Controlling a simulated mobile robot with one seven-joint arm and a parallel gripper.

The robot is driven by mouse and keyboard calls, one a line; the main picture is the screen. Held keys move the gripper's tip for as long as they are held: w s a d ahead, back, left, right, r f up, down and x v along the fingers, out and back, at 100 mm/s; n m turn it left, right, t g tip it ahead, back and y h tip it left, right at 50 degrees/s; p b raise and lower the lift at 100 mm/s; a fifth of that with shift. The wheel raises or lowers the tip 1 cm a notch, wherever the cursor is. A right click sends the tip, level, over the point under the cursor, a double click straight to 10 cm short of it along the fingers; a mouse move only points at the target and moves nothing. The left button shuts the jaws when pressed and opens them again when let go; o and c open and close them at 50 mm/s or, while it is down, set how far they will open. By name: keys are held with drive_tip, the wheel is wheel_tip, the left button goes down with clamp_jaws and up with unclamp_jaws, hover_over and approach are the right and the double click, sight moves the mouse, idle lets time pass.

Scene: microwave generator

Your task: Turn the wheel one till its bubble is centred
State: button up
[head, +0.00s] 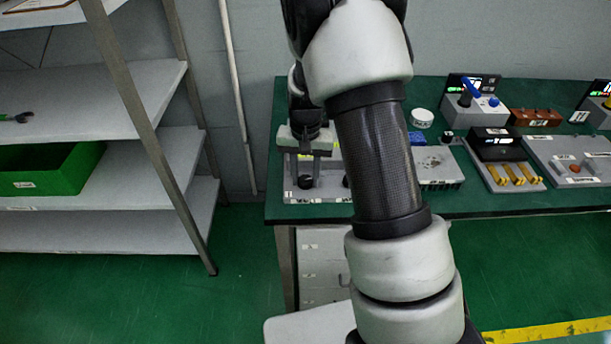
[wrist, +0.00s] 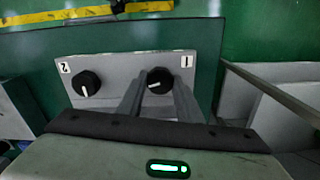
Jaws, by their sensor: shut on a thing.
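Wheel one is a black knob with a white pointer line (wrist: 159,80), beside the label 1 on a light grey panel (wrist: 120,66). In the wrist view its pointer slants towards the lower left. My gripper (wrist: 160,84) has its two grey fingers on either side of this knob and is shut on it. Wheel two (wrist: 87,83), a similar black knob, sits to the left by the label 2. In the head view my gripper (head: 309,178) is over the panel at the table's left end, with the wheel one knob between the fingertips. No bubble can be made out.
The green table (head: 470,205) carries a grey box (head: 437,168), a white round pot (head: 422,117), a tray with yellow bars (head: 513,175) and other devices to the right. A metal shelf (head: 80,100) with a green bin (head: 50,170) stands at left.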

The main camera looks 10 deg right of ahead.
sight(306, 179)
drive_tip(key=o, duration=1)
drive_tip(key=shift+o, duration=0.2)
wheel_tip(306, 179, up, 18)
drive_tip(key=p, duration=0.1)
drive_tip(key=shift+f, duration=0.25)
drive_tip(key=s+r+n+t+p, duration=0.2)
drive_tip(key=s+r+t+p, duration=0.15)
drive_tip(key=s+r, duration=0.95)
drive_tip(key=s+r+n+t+p, duration=0.2)
drive_tip(key=s+r+p, duration=0.1)
drive_tip(key=s, duration=0.8)
drive_tip(key=shift+s+r, duration=0.15)
drive_tip(key=shift+r, duration=0.25)
